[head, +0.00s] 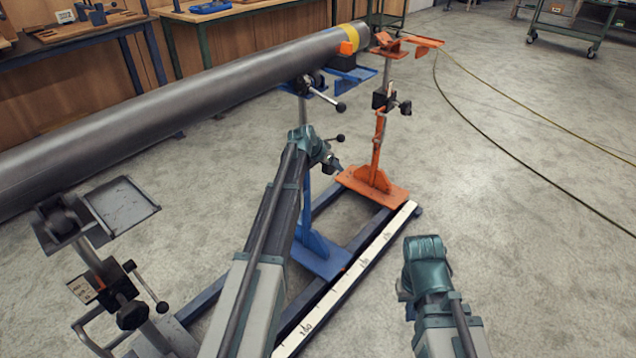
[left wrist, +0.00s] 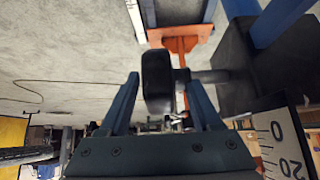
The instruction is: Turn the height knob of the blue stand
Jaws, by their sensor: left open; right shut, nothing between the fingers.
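The blue stand (head: 319,256) stands under the far part of the grey pipe, its post partly hidden by my left arm. In the left wrist view a black knob (left wrist: 157,84) on a grey shaft sits between the two spread fingers of my left gripper (left wrist: 164,78); I cannot tell whether either finger touches it. The shaft runs right to a dark block (left wrist: 236,75) on the stand. In the head view my left gripper (head: 328,158) is beside the blue post, its fingers mostly hidden. My right gripper (head: 404,288) is shut and empty, low at the right, apart from the stand.
The long pipe (head: 190,105) spans the left. An orange stand (head: 375,165) is just beyond the blue one, and a grey stand (head: 110,280) is at lower left. A white scale (head: 350,275) lies along the base rail. Open floor lies to the right, crossed by cables.

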